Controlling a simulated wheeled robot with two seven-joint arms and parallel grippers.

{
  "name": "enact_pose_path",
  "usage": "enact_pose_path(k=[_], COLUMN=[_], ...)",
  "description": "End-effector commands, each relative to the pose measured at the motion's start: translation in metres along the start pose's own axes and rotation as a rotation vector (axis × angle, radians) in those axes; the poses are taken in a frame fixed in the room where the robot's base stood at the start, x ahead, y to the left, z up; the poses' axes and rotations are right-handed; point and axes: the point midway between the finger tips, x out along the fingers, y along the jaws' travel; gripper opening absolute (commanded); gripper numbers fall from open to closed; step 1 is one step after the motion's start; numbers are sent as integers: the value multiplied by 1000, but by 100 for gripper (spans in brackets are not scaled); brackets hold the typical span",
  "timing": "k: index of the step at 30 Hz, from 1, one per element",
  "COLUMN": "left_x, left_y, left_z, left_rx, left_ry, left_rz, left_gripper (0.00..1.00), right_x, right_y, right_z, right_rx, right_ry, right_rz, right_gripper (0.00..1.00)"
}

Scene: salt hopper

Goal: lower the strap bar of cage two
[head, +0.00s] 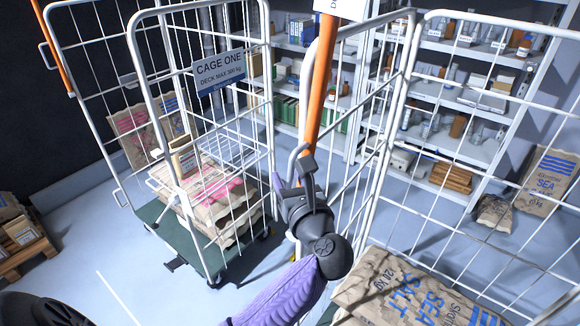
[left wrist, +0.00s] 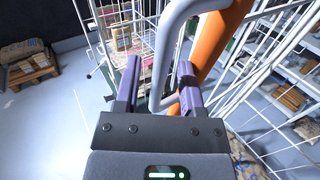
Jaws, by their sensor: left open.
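The orange strap bar (head: 317,95) of cage two stands upright, slightly tilted, at the cage's near left post in the head view. It also shows right of the fingers in the left wrist view (left wrist: 218,45). A pale grey handle loop (head: 295,158) is beside the bar. My left gripper (head: 297,182) is at this loop, low on the bar. In the left wrist view its fingers (left wrist: 160,78) are open, with the grey tube (left wrist: 172,50) passing between them. Whether they touch it I cannot tell. Cage two (head: 384,130) is white wire. My right gripper is not in view.
Cage one (head: 135,35), with its sign (head: 219,70) and sacks (head: 215,195), stands to the left. Salt sacks (head: 405,290) lie in cage two. Shelves (head: 455,95) stand behind, and a pallet (head: 25,255) at far left. Clear floor shows at lower left.

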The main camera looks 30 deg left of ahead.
Motion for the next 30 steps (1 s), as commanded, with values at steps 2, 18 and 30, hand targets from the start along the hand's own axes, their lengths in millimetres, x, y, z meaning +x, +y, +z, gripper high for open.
enact_pose_path(k=[2, 18, 30], left_x=[0, 0, 0], left_y=[0, 0, 0], left_z=[0, 0, 0], left_rx=[0, 1, 1], left_ry=[0, 0, 0], left_rz=[0, 0, -1], left_gripper=[51, 0, 0], right_x=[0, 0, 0], right_y=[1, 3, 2], right_z=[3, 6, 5], right_rx=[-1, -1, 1], right_ry=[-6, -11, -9], right_rz=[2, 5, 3], right_gripper=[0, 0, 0])
